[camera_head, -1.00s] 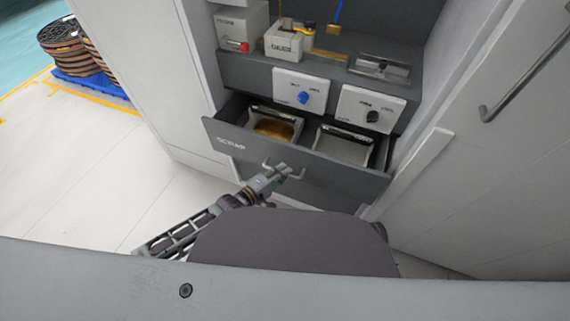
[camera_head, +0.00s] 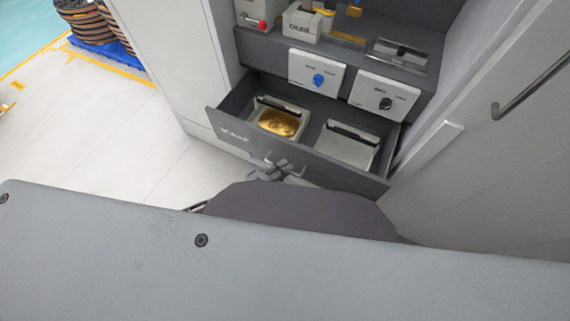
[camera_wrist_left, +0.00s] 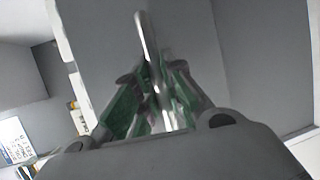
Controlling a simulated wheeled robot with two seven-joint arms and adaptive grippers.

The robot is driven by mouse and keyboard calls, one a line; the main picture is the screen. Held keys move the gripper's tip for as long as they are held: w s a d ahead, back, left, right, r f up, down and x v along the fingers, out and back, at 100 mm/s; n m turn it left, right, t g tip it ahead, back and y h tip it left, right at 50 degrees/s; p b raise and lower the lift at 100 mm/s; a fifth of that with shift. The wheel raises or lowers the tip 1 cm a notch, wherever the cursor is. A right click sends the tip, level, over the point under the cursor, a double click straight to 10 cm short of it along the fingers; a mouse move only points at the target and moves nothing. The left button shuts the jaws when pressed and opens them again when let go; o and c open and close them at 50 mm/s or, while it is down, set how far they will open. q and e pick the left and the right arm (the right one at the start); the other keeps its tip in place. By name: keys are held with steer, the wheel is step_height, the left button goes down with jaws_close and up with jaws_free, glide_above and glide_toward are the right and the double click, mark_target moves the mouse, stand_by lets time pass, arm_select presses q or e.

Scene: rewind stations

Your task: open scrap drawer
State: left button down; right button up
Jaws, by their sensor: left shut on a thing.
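The grey scrap drawer (camera_head: 232,128) stands pulled out from the cabinet in the head view, with white lettering on its front. Two bins sit in it: a left one with gold-coloured contents (camera_head: 278,122) and a pale right one (camera_head: 346,148). My left gripper (camera_head: 274,172) is at the drawer's front, by the handle, partly hidden by my own body. In the left wrist view its fingers (camera_wrist_left: 155,100) are closed around the shiny handle bar (camera_wrist_left: 148,40). My right gripper is not in view.
Above the drawer are a panel with a blue knob (camera_head: 318,80) and a panel with a black knob (camera_head: 386,103). A white door with a long handle (camera_head: 545,85) stands at right. Spools on a blue pallet (camera_head: 92,30) are far left. The floor at left is clear.

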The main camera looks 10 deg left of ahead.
arm_select(q)
steer(key=shift+s, duration=0.1)
stand_by(0.3)
steer(key=c, duration=1.5)
jaws_free()
steer(key=shift+s+a, duration=0.1)
steer(key=shift+a, duration=0.05)
steer(key=shift+v, duration=5.8)
